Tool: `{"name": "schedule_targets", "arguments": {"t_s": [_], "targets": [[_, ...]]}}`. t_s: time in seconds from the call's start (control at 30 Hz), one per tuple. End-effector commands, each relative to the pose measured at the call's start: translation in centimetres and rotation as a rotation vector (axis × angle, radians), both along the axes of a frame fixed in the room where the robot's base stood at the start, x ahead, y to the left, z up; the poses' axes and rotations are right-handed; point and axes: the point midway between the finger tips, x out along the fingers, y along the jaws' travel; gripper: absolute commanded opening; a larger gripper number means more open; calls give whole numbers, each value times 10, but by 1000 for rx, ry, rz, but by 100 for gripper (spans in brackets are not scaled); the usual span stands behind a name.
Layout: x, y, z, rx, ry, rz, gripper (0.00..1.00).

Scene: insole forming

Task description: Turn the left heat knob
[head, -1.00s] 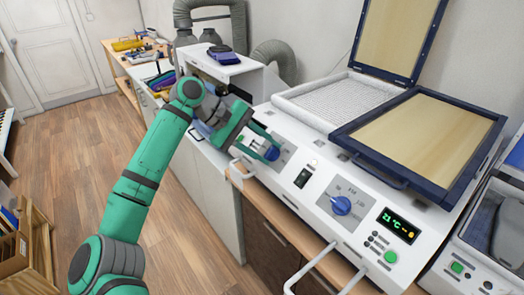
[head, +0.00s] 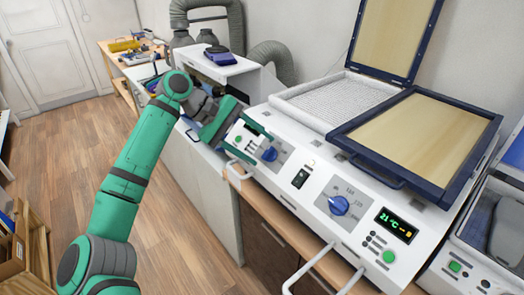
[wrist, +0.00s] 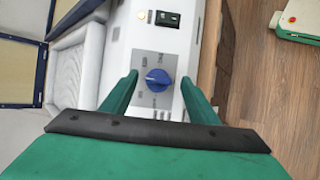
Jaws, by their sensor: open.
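The left heat knob (head: 269,154) is a round blue knob on a grey dial plate on the white machine's front panel. In the wrist view the knob (wrist: 158,80) appears centred between the fingertips, with a pale pointer mark across it. My gripper (head: 252,144) is open and empty. In the head view its fingertips point at the knob from the left, short of it, and do not seem to touch it. The gripper also shows in the wrist view (wrist: 159,78), one finger on each side of the knob.
A second blue knob (head: 339,205) sits to the right, past a black switch (head: 300,178). A green display (head: 396,225) reads 21 °C. A white handle (head: 312,270) sticks out in front. A blue-framed lid (head: 415,140) lies behind the panel.

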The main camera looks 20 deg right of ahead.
Motion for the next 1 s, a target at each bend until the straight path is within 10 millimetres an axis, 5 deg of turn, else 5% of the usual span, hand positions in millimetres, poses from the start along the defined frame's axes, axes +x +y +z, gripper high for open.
{"name": "schedule_targets", "arguments": {"t_s": [0.4,1.0], "targets": [[12,49,47,2,2,-1,55],[14,56,54,1,2,-4,55]]}}
